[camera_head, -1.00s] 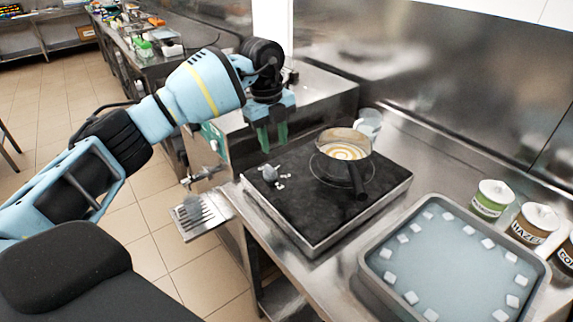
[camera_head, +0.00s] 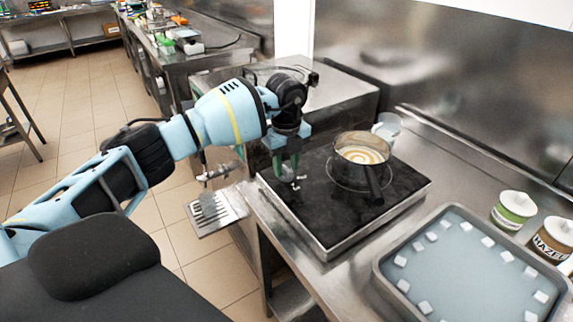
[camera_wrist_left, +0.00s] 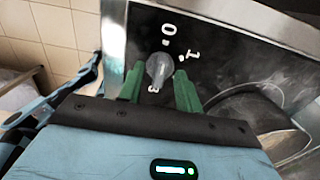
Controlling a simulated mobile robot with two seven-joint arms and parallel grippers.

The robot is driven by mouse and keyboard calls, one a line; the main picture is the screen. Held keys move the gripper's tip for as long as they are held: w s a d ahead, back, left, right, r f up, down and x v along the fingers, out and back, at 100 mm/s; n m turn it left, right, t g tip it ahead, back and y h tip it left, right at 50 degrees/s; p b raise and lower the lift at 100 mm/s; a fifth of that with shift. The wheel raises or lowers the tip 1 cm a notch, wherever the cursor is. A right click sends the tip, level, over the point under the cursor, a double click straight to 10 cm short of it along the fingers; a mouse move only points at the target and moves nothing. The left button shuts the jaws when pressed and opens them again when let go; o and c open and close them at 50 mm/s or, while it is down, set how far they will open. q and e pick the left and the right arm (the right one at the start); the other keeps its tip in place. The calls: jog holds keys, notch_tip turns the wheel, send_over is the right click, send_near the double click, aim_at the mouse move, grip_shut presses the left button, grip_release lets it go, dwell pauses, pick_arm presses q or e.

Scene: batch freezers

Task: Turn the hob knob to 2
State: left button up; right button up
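The hob (camera_head: 325,222) is a black-topped plate on the steel counter. Its grey knob (camera_wrist_left: 159,67) shows in the left wrist view, with a white 0 above it and a 1 at its upper right. A mark below the knob is partly covered, and I see no 2. My left gripper (camera_head: 286,170) is lowered over the hob's left corner. In the left wrist view its green fingers (camera_wrist_left: 159,82) stand apart on either side of the knob, with small gaps seeming to show. The fingers hide the knob in the head view. My right gripper is out of view.
A pan (camera_head: 362,150) stands on the hob, its handle toward the front. A clear jug (camera_head: 387,126) is behind it. A grey tray (camera_head: 385,262) with white cubes and lidded tubs (camera_head: 512,211) are at the right. A steel drip tray (camera_head: 216,214) lies left of the hob.

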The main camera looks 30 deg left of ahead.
pick_arm(q)
jog(key=shift+f, duration=0.2)
jog(key=shift+c, duration=0.3)
grip_shut()
